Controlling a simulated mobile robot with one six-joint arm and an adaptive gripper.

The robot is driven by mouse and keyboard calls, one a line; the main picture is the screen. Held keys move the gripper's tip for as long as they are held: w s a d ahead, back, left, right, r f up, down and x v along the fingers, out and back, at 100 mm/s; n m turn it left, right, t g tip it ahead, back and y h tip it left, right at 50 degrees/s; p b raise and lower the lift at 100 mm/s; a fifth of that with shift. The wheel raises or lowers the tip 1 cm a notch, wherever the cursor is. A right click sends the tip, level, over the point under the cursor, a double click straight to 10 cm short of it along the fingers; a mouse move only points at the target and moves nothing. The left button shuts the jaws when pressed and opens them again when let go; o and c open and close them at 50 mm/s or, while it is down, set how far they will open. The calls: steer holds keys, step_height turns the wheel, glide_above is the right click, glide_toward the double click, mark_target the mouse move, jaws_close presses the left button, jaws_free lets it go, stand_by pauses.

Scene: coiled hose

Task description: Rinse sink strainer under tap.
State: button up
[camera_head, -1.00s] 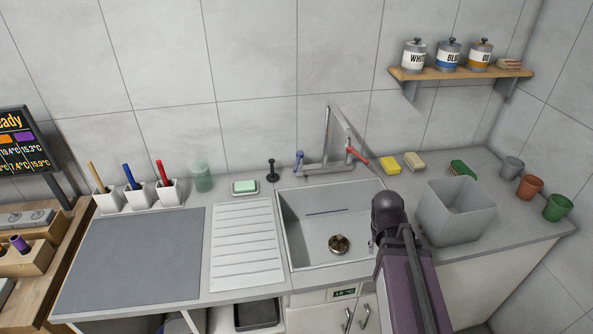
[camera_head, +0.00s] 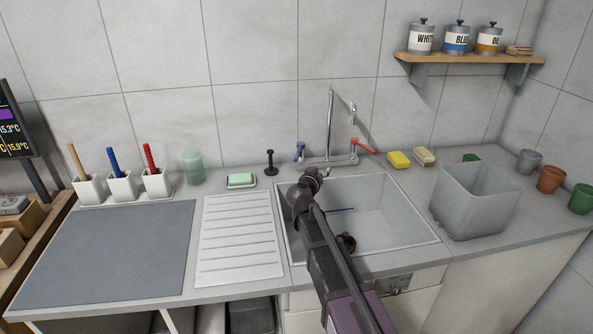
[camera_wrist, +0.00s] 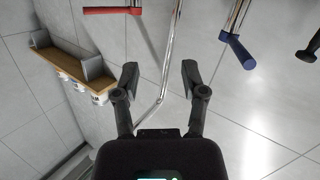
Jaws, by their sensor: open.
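The sink strainer (camera_head: 346,242) is a small round brown-bronze piece on the floor of the grey sink (camera_head: 405,236); my arm partly hides it. The chrome tap (camera_head: 329,125) rises behind the sink, with a blue handle (camera_head: 300,151) at left and a red handle (camera_head: 363,146) at right. In the wrist view the red handle (camera_wrist: 112,10) and blue handle (camera_wrist: 237,52) show, with the chrome pipe (camera_wrist: 158,100) beyond the fingers. My gripper (camera_wrist: 158,78) is open and empty. In the head view my arm reaches over the sink's left part, its end below the tap.
A grey bin (camera_head: 475,205) stands right of the sink. A yellow sponge (camera_head: 398,160) and a beige block (camera_head: 424,156) lie behind it. A black plunger-like stopper (camera_head: 270,163) and a soap dish (camera_head: 241,181) stand left. The ribbed drainboard (camera_head: 240,240) is clear.

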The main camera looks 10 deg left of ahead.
mark_target(297, 155)
steer(key=a+y, duration=0.1)
steer(key=a, duration=0.2)
steer(key=w+a+n+t+y+b, duration=0.1)
steer(key=a, duration=0.2)
steer(key=w+a+n+t+y+b, duration=0.1)
steer(key=a, duration=0.2)
steer(key=shift+w+a+f, duration=0.15)
steer(key=shift+a+f, duration=0.05)
steer(key=shift+f, duration=0.1)
steer(key=shift+w, duration=0.1)
steer(key=shift+w+d, duration=0.2)
steer(key=shift+w, duration=1.65)
steer(key=shift+w+d, duration=0.15)
steer(key=shift+w, duration=1.65)
jaws_close()
